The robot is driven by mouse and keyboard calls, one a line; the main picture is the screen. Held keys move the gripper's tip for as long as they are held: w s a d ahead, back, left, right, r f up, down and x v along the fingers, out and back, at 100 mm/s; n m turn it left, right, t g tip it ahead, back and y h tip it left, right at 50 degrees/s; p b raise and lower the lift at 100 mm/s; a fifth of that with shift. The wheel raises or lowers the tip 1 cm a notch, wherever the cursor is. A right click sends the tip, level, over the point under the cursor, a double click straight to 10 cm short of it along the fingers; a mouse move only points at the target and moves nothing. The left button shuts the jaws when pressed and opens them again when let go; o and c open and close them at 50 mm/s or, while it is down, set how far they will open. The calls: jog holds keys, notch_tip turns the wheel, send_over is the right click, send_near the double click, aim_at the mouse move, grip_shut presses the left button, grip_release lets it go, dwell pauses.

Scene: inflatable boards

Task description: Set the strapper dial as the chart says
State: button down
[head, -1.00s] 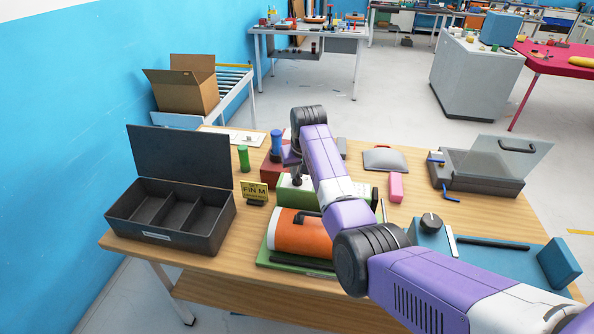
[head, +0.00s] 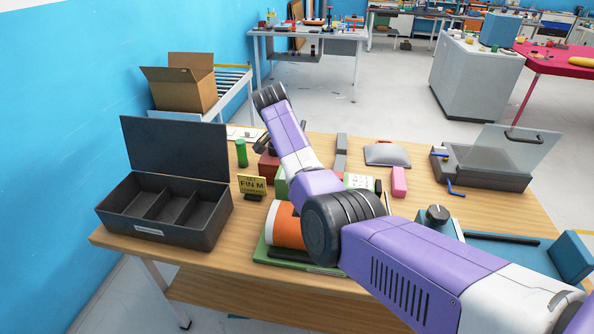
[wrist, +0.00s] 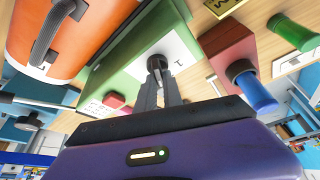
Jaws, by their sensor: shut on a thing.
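A green box (head: 279,184) stands mid-table, mostly behind my arm in the head view. In the wrist view the green box (wrist: 122,62) carries a white plate with a black round knob (wrist: 157,61). My gripper (wrist: 157,72) is shut on this knob. A white panel with small marks (head: 358,181) shows on the box's right part. A yellow sign (head: 252,186) reading "FIN M" stands left of the box; its smaller lines are too small to read. The fingertips are hidden in the head view.
An orange roll (head: 284,226) lies in front of the green box. A red block (head: 268,165) is behind it. An open black compartment case (head: 205,235) is at left. A blue device with a black knob (head: 437,214) and a pink block (head: 399,181) are at right.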

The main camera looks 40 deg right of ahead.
jog(key=m+b, duration=0.1)
jog(key=m+g+b, duration=0.1)
jog(key=b, duration=0.1)
jog(key=shift+f+m, duration=0.2)
jog(key=shift+m, duration=0.1)
jog(key=shift+m+b, duration=0.4)
jog(key=shift+b, duration=0.2)
jog(key=shift+r, duration=0.2)
jog(key=c, duration=1.5)
grip_release()
jog(key=b+v, duration=0.1)
jog(key=v, duration=0.6)
jog(key=shift+w+a+r, duration=0.1)
jog(key=shift+a+r, duration=0.05)
jog(key=shift+r, duration=0.2)
